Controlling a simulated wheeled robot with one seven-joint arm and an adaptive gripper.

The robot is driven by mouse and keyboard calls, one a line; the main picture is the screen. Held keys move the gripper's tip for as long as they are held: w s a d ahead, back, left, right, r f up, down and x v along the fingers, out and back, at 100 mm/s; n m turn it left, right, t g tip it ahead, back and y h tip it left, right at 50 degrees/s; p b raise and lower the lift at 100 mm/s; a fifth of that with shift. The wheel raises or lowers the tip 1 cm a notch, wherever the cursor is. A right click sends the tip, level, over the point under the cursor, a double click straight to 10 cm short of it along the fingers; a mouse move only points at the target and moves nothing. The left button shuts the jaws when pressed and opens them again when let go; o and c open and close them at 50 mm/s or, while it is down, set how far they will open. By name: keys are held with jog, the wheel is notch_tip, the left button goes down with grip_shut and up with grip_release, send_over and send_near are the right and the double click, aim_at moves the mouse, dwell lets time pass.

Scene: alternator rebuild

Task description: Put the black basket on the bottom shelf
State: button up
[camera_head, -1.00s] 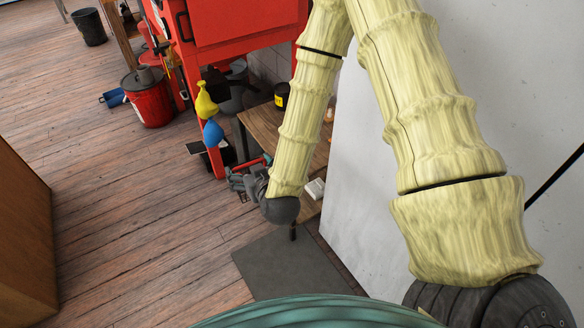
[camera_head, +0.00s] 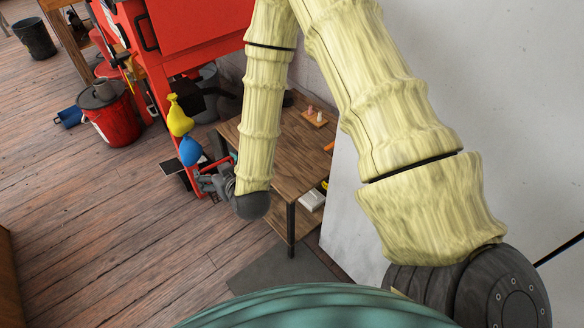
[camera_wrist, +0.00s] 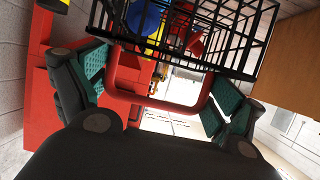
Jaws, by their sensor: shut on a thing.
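The black wire basket (camera_wrist: 230,30) fills the upper part of the wrist view. Its red handle (camera_wrist: 127,95) lies between the teal finger pads of my gripper (camera_wrist: 155,85), which is shut on it. Blue, yellow and red things show through the wires; I cannot tell whether they are inside or behind. The table's bottom shelf (camera_head: 280,222) shows low down, partly hidden by my arm.
A white item (camera_head: 312,200) lies on the table's right side, below the tabletop (camera_head: 290,150). A pale panel (camera_head: 500,90) stands right.

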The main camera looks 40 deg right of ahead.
jog(key=w+d+f+m+h+b, duration=0.1)
jog(key=w+f+b, duration=0.2)
jog(key=f+b, duration=0.8)
jog(key=w+d+f+m+h+b, duration=0.1)
jog(key=w+f+b, duration=0.1)
jog(key=f+b, duration=0.95)
jog(key=w+d+f+m+h+b, duration=0.1)
jog(key=w+f+b, duration=0.2)
jog(key=f+b, duration=0.75)
jog(key=s+d+f+m+g+h, duration=0.1)
jog(key=d+f+m+g+h, duration=0.4)
jog(key=d+f+m+h, duration=0.3)
jog(key=s+f+m+g+h, duration=0.3)
jog(key=s+f+m+g, duration=0.3)
jog(key=s+g, duration=0.15)
jog(key=w+d+f+b, duration=0.1)
jog(key=d+b, duration=0.2)
jog(key=d, duration=0.1)
jog(key=w+d+f+b, duration=0.2)
jog(key=d+b, duration=0.1)
jog(key=d, duration=0.2)
jog(key=w+d+f+b, duration=0.1)
jog(key=w+d+b, duration=0.1)
jog(key=d, duration=0.3)
jog(key=shift+d+f+b, duration=0.1)
jog(key=shift+f+b, duration=0.25)
jog(key=shift+b, duration=0.45)
